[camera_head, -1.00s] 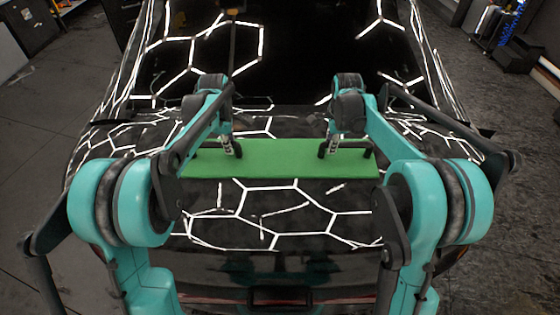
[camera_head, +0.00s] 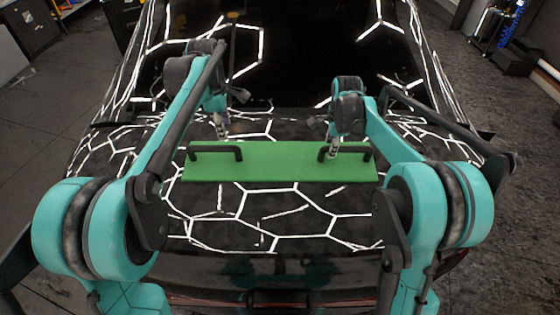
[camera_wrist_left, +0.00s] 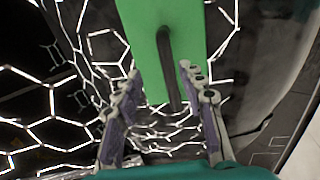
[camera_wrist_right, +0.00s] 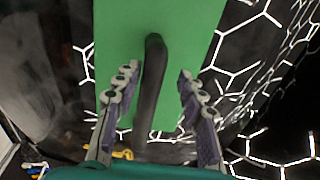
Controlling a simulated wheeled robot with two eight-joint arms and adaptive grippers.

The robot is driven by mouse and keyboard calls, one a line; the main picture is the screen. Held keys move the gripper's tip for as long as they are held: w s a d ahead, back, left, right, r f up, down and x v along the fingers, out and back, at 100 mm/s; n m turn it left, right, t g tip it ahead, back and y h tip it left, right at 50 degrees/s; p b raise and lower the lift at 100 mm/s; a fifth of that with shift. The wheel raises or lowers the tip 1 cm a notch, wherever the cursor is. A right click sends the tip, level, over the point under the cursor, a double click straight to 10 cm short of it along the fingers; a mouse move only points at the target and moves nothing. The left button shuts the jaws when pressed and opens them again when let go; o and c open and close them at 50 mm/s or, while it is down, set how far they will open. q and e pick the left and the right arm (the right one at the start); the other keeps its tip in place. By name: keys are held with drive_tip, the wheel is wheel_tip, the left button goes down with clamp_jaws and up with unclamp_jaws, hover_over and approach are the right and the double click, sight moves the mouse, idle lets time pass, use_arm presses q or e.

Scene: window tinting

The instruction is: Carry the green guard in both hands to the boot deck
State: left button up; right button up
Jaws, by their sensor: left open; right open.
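The green guard (camera_head: 280,165) is a flat rectangular board with two black handles, lying on the dark boot deck (camera_head: 340,206) of the car. My left gripper (camera_head: 222,130) is open and empty, above and behind the left handle (camera_head: 215,150). In the left wrist view, the left handle (camera_wrist_left: 166,62) shows ahead between the open fingers (camera_wrist_left: 157,85), apart from them. My right gripper (camera_head: 333,145) is open at the right handle (camera_head: 360,154). In the right wrist view, that handle (camera_wrist_right: 150,85) stands between the open fingers (camera_wrist_right: 157,80); I cannot tell whether they touch it.
The car's dark rear window (camera_head: 290,60) rises behind the guard, with bright hexagon reflections. Dark cabinets (camera_head: 30,25) stand at the far left, and a cart (camera_head: 495,25) at the far right. The floor beside the car is clear.

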drive_tip(key=shift+r, duration=0.15)
use_arm(q)
drive_tip(key=shift+s+r, duration=0.15)
drive_tip(key=shift+r, duration=0.5)
use_arm(e)
wheel_tip(320, 180, up, 12)
drive_tip(key=s, duration=0.2)
drive_tip(key=shift+s+f, duration=0.15)
drive_tip(key=shift+f, duration=0.1)
